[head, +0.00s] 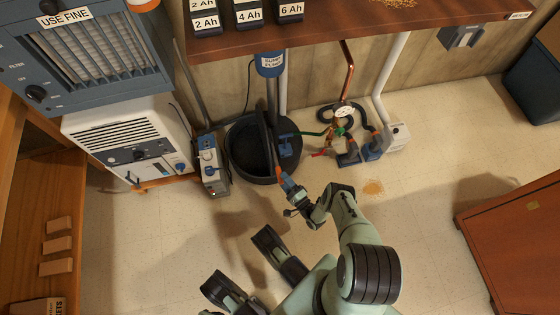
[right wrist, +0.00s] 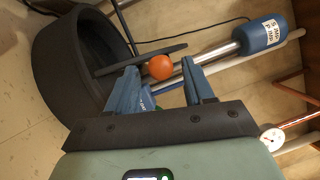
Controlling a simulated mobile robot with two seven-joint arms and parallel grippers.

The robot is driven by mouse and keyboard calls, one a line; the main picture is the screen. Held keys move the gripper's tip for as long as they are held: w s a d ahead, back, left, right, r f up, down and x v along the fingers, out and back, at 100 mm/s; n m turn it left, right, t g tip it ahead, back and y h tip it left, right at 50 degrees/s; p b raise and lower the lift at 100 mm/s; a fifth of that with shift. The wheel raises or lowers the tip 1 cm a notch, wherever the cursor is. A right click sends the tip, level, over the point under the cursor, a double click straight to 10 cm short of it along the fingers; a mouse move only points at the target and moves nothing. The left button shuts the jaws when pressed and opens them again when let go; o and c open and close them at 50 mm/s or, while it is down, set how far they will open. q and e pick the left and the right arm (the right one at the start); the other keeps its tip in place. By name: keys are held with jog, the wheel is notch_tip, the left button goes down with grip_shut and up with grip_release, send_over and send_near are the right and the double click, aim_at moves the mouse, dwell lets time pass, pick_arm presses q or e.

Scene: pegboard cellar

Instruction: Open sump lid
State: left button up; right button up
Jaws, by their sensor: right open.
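The sump basin (head: 239,155) is a round black tub on the floor under the bench. Its dark lid (head: 267,140) stands raised, nearly edge-on, across the basin, and the dark inside shows to its left. In the right wrist view the lid (right wrist: 112,69) is a thin dark plate beside the basin wall (right wrist: 62,75). An orange ball knob (right wrist: 160,67) shows against the lid, between my fingertips. My right gripper (head: 283,179) is open at the basin's near right side; its blue fingers (right wrist: 165,80) flank the knob. Contact cannot be told. My left gripper is not in view.
The blue sump pump cylinder (head: 270,64) and its pipe rise behind the basin. A blue-grey unit (head: 211,165) stands close left. Hoses, a gauge (head: 344,111) and valves lie to the right. The bench (head: 350,32) overhangs behind. Floor in front is partly clear.

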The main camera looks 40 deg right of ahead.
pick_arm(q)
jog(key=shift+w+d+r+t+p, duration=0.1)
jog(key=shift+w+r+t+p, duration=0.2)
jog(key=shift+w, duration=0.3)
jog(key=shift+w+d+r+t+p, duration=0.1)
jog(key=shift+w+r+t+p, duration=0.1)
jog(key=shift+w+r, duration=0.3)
pick_arm(e)
jog(key=s+a+f, duration=0.1)
jog(key=s, duration=0.8)
jog(key=shift+s, duration=0.35)
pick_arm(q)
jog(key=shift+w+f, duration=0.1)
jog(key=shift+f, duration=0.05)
pick_arm(e)
jog(key=shift+f, duration=0.1)
